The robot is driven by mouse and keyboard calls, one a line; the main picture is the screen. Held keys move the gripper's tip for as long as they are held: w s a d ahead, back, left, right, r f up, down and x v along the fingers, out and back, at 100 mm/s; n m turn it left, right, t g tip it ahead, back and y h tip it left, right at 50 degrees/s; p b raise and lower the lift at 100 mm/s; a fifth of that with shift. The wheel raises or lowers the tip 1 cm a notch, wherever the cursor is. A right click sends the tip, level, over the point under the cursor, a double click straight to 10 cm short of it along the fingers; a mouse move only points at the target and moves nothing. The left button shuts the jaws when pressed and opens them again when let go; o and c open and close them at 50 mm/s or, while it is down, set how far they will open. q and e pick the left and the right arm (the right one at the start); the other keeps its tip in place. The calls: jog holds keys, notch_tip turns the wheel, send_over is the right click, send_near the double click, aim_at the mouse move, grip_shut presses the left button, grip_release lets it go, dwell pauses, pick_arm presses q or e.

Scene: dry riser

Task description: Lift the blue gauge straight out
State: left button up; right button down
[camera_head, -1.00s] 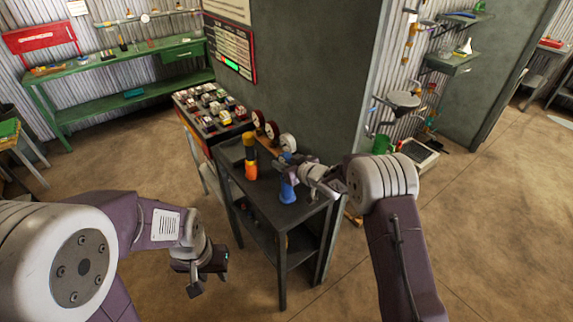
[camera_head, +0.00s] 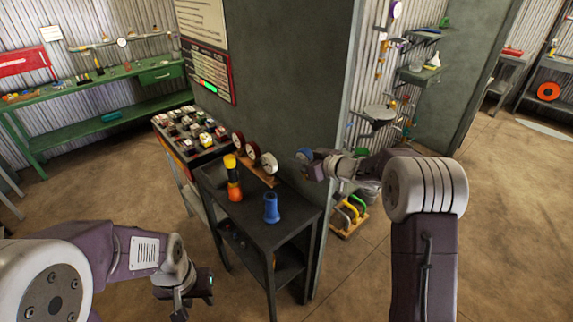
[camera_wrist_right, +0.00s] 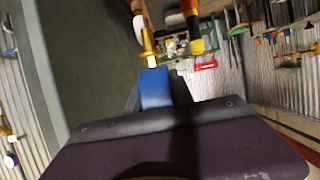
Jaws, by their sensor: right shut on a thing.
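The blue gauge (camera_head: 304,153) is held in the air by my right gripper (camera_head: 313,164), to the right of the shelf stand's top. In the right wrist view the blue gauge (camera_wrist_right: 155,88) sits at my jaws, with a brass stem (camera_wrist_right: 150,48) pointing away from them. A blue upright cylinder (camera_head: 271,207) stands on the dark stand (camera_head: 247,208), clear of the gauge. My left gripper (camera_head: 192,293) hangs left of the stand, away from the objects; its finger gap is unclear.
A yellow, orange and black torch-like tool (camera_head: 233,178) stands on the dark stand. Several round gauges (camera_head: 269,162) line a wooden rack (camera_head: 262,176) behind it. A dark wall (camera_head: 285,80) rises behind the stand.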

jog(key=shift+s+r, duration=0.1)
jog(key=shift+s, duration=0.5)
jog(key=s+a+b, duration=0.1)
jog(key=s, duration=0.6)
jog(key=shift+s+a+r+b, duration=0.25)
jog(key=shift+s+b, duration=0.05)
jog(key=shift+s, duration=0.05)
